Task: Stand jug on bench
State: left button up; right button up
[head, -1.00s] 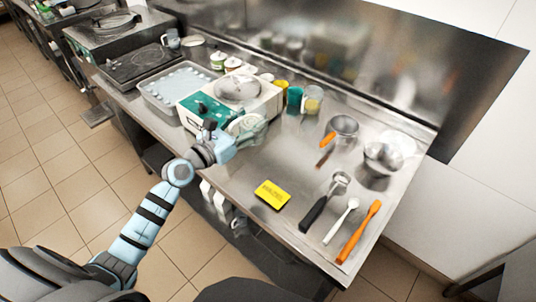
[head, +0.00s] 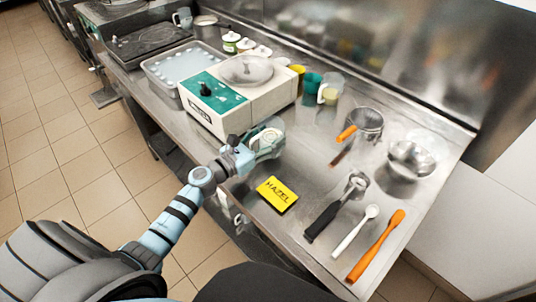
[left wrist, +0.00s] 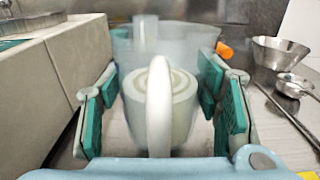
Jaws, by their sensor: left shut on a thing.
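My left gripper (head: 250,152) is shut on a clear jug (head: 268,140) with pale contents, just right of the white and green machine. In the left wrist view the jug's pale handle (left wrist: 160,105) stands between the green finger pads (left wrist: 162,115), with the jug's round body behind it. The jug is over the steel bench (head: 315,150), near its front edge; I cannot tell whether its base touches. My right gripper is not in view.
The white and green machine (head: 212,92) stands left of the jug. A yellow HAZEL card (head: 277,194) lies in front. Cups and another jug (head: 330,92) stand behind.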

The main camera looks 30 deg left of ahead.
pick_arm(q)
notch_tip(320, 180, down, 4)
jog(key=shift+r+b, duration=0.25)
jog(key=shift+b, duration=0.55)
jog(key=shift+s+r, duration=0.25)
jog(key=shift+f, duration=0.2)
jog(key=o, duration=1.5)
jog(key=shift+w, duration=0.1)
jog(key=shift+o, duration=0.2)
jog(key=shift+r, duration=0.1)
